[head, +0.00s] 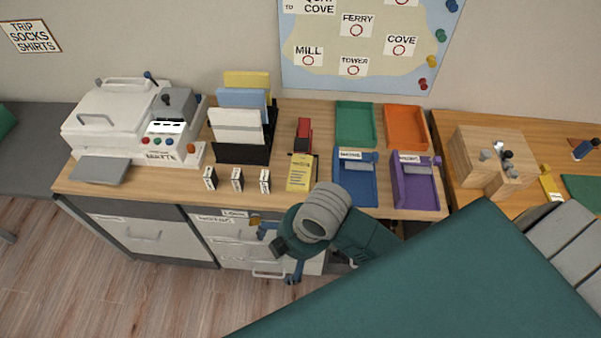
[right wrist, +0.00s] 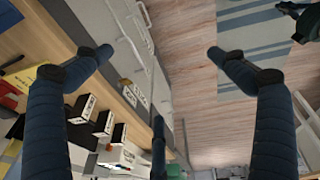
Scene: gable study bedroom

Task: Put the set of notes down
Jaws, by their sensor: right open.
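A yellow pad of notes (head: 301,173) lies on the wooden desk top near its front edge, in front of a red and black stapler-like item. It also shows in the right wrist view (right wrist: 42,92), at the left edge. My right gripper (head: 278,254) is in front of the desk, by the drawer fronts, to the lower left of the pad and apart from it. Its dark blue fingers are spread wide in the right wrist view (right wrist: 160,55), with nothing between them. My left gripper is not in view.
Several small black-and-white boxes (head: 237,180) stand left of the pad. A file rack (head: 241,153) and a white machine (head: 125,112) are further left. Green (head: 356,122), orange (head: 406,126), blue (head: 355,183) and purple (head: 415,187) trays stand to the right.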

